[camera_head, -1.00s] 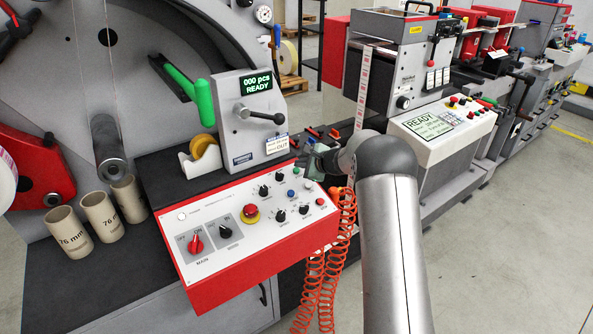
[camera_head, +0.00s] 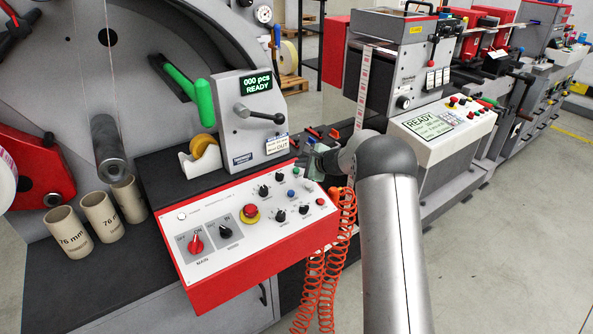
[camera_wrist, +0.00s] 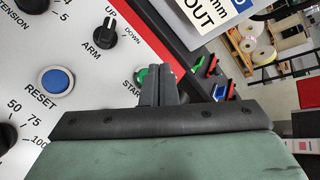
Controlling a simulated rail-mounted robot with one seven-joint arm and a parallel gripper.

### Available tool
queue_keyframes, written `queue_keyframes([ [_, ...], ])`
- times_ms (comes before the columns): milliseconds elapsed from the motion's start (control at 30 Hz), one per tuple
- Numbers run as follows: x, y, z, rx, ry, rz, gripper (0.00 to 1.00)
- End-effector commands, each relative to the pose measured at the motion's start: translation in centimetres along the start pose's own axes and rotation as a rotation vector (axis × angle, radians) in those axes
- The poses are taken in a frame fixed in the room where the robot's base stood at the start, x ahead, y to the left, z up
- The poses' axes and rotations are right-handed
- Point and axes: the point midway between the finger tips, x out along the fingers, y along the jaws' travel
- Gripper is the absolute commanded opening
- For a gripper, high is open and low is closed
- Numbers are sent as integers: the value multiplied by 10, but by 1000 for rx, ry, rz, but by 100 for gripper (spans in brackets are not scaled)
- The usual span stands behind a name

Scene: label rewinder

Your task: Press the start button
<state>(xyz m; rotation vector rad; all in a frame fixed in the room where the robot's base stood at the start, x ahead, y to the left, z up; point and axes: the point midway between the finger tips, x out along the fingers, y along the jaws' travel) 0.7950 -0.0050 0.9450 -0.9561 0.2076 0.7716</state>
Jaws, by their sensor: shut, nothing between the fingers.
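The start button is green (camera_wrist: 141,74) and sits by the START lettering on the white panel in the wrist view. My gripper's fingers partly cover it. My gripper (camera_wrist: 157,72) is shut and empty, its fingertips at the button's right side in that view. I cannot tell whether they touch it. In the head view my gripper (camera_head: 313,165) is over the far right corner of the red and white control panel (camera_head: 216,200). The display (camera_head: 257,84) above reads 000 pcs READY.
A blue RESET button (camera_wrist: 56,81) and the ARM knob (camera_wrist: 103,34) are nearby. A red emergency button (camera_head: 250,213) and the MAIN switch (camera_head: 196,241) are farther left. Orange coiled hoses (camera_head: 322,285) hang beside the panel. Cardboard cores (camera_head: 98,214) stand at left.

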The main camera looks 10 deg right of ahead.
Motion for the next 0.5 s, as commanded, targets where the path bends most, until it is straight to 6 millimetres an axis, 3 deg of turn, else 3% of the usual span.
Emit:
queue_keyframes([
  [500, 6, 5, -4, 0, 0, 0, 0],
])
